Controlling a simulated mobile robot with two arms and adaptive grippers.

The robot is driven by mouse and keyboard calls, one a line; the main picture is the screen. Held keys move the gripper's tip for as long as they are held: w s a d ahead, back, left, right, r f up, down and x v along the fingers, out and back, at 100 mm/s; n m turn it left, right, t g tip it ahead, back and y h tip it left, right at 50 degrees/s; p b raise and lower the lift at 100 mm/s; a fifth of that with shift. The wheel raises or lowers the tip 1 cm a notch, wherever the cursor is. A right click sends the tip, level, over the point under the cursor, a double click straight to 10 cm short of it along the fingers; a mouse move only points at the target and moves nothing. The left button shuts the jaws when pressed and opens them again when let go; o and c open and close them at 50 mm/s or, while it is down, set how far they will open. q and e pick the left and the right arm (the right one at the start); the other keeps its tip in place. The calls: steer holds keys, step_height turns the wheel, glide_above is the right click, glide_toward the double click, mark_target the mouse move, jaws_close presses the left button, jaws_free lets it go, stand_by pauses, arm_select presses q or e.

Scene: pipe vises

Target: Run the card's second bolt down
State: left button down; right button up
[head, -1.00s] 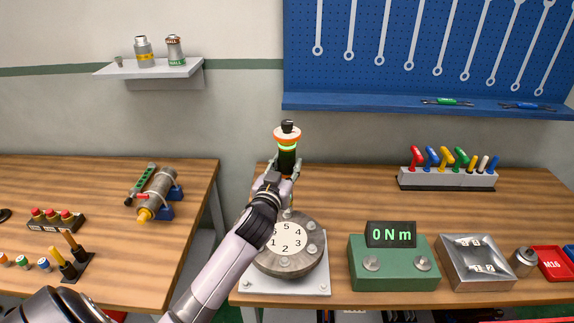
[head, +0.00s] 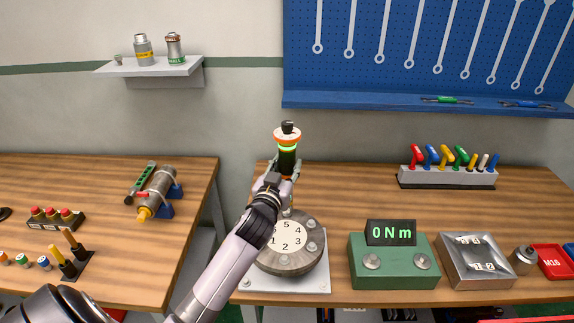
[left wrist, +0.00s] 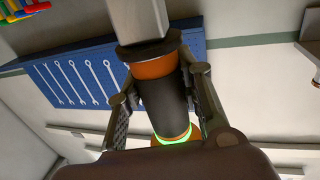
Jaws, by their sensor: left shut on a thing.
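A round grey flange (head: 292,262) with bolts around its rim stands on a white plate (head: 300,285). Its round white card (head: 288,236) shows the numbers 1 to 5; the spot at the upper left is hidden by my arm. My left gripper (head: 285,172) is shut on a black and orange driver tool (head: 288,157) with a lit green ring, held upright at the flange's far side. The driver (left wrist: 160,95) also shows between both fingers in the left wrist view. My right gripper is not in view.
A rack of coloured-handled tools (head: 447,178) stands behind. The table between is clear.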

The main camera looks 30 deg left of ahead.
arm_select(q)
steer(key=shift+f+b, duration=0.5)
stand_by(1.1)
steer(key=shift+f+b, duration=0.55)
steer(key=shift+f, duration=0.1)
stand_by(0.4)
steer(key=shift+s+f, duration=0.1)
steer(key=shift+f, duration=0.2)
stand_by(0.5)
steer(key=shift+d+p, duration=0.1)
steer(key=shift+p, duration=0.2)
stand_by(0.7)
